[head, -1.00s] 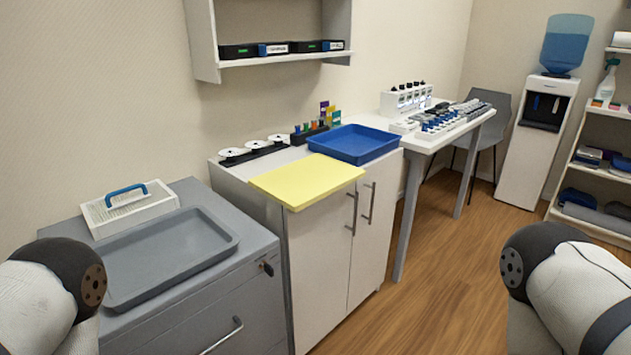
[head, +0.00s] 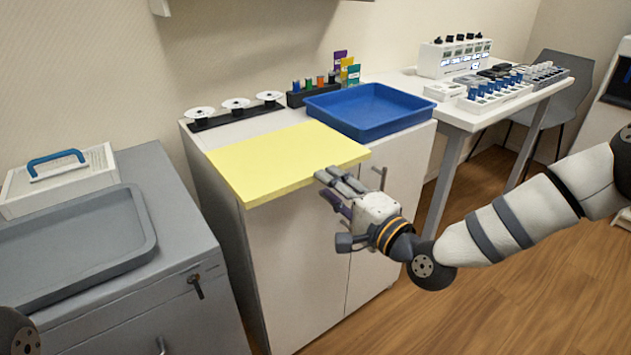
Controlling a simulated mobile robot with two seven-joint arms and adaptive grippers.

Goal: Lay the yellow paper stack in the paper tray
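The yellow paper stack (head: 285,160) is a flat, wide sheet-like block on top of the white cabinet, overhanging its front edge. A blue tray (head: 372,135) with raised walls stands just behind and right of it and looks empty. A grey shallow tray (head: 65,248) lies on the grey cabinet at left; which tray is the paper tray, I cannot tell. My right gripper (head: 332,210) is in front of the white cabinet, below and beside the stack's right front corner. Its fingers are spread, with nothing between them. My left gripper is out of view.
Behind the stack are a black strip with white discs (head: 235,108) and a holder with coloured items (head: 315,88). A white table (head: 470,118) with devices stands at right.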

